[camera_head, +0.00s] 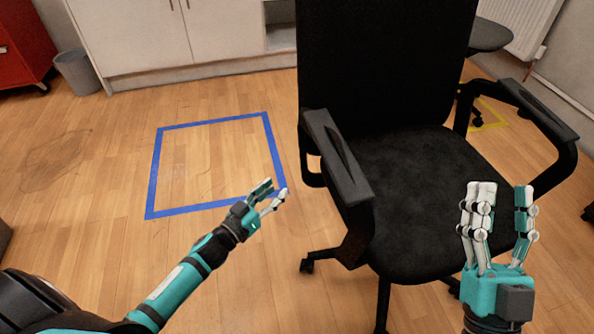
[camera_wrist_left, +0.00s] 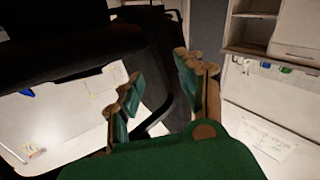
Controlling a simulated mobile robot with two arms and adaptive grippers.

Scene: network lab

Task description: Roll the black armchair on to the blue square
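The black armchair (camera_head: 425,180) stands on the wood floor right of the blue square, its seat toward me. The blue square (camera_head: 209,121) is a tape outline, and its inside is bare floor. My left gripper (camera_head: 272,193) is open and empty near the square's front right corner, left of the chair's left armrest (camera_head: 336,158) and apart from it in the picture. My right gripper (camera_head: 503,200) is open and empty over the right part of the seat, with the right armrest (camera_head: 540,112) beyond it. In the left wrist view, the left gripper (camera_wrist_left: 163,88) has its fingers spread with nothing between them.
A white cabinet (camera_head: 180,35) stands behind the square, with a grey bin (camera_head: 77,73) and a red cabinet (camera_head: 22,45) at the left. A yellow tape outline (camera_head: 490,115) and a dark seat (camera_head: 490,36) show behind the chair. A radiator (camera_head: 522,25) is at the back right.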

